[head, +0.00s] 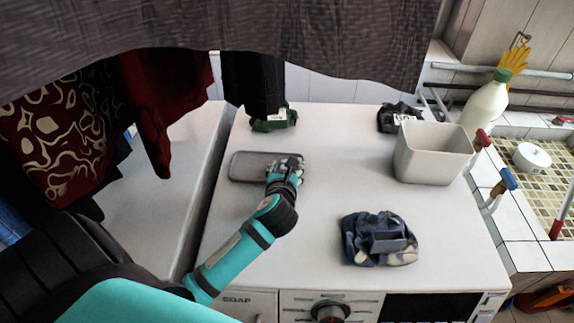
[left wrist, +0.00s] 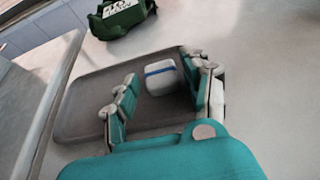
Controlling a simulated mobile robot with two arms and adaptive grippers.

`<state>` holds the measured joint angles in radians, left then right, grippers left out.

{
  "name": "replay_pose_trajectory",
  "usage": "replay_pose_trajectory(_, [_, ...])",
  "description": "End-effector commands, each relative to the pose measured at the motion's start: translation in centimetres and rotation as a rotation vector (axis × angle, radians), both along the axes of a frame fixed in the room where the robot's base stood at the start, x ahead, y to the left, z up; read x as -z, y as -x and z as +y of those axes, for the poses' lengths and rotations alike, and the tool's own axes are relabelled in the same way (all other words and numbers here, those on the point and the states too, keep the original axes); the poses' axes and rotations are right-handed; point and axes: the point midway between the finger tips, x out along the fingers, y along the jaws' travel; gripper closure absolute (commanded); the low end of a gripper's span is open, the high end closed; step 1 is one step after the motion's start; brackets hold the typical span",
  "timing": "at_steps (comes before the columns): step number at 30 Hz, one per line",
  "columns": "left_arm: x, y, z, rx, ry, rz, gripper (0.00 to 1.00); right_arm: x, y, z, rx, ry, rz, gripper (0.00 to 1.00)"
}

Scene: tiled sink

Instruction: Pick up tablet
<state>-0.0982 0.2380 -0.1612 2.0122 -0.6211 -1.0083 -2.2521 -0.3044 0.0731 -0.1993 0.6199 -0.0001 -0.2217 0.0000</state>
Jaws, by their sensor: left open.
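The tablet (left wrist: 161,79) is a small white block with a blue stripe, lying on a grey rounded tray (left wrist: 88,110) in the left wrist view. The tray shows in the head view (head: 245,166) on the white machine top. My left gripper (left wrist: 164,72) is open over the tray's right part, with one finger on each side of the tablet. A gap shows between the tablet and the left finger; the right finger is close to it, and I cannot tell whether they touch. In the head view my left gripper (head: 286,164) hides the tablet.
A grey bin (head: 432,155) stands at the right of the machine top (head: 310,215). A folded blue cloth (head: 378,238) lies in front, a green bundle (head: 272,119) and a dark bundle (head: 396,117) behind. Hanging cloth (head: 290,35) covers the upper view. A gap runs along the left edge.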

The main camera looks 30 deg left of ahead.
Motion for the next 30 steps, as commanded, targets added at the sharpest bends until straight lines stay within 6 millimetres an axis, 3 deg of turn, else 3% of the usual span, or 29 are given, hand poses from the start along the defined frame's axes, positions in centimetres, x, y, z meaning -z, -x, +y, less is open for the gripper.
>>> replay_pose_trajectory(6, [0.4,0.0,0.0,0.0,0.001,0.007,0.52,0.0,0.2,-0.7,-0.003,0.008,0.003,0.62])
replay_pose_trajectory(15, [0.5,0.1,0.1,-0.001,0.001,0.011,0.88,0.0,-0.3,-0.8,-0.004,0.01,-0.004,0.62])
replay_pose_trajectory(24, [0.3,0.1,0.1,-0.002,0.0,0.013,0.89,0.1,-0.4,-0.7,-0.004,0.009,-0.007,0.62])
replay_pose_trajectory(30, [-1.5,0.0,0.0,0.001,-0.001,0.006,0.89,0.3,-0.4,-0.6,-0.003,0.007,-0.007,0.62])
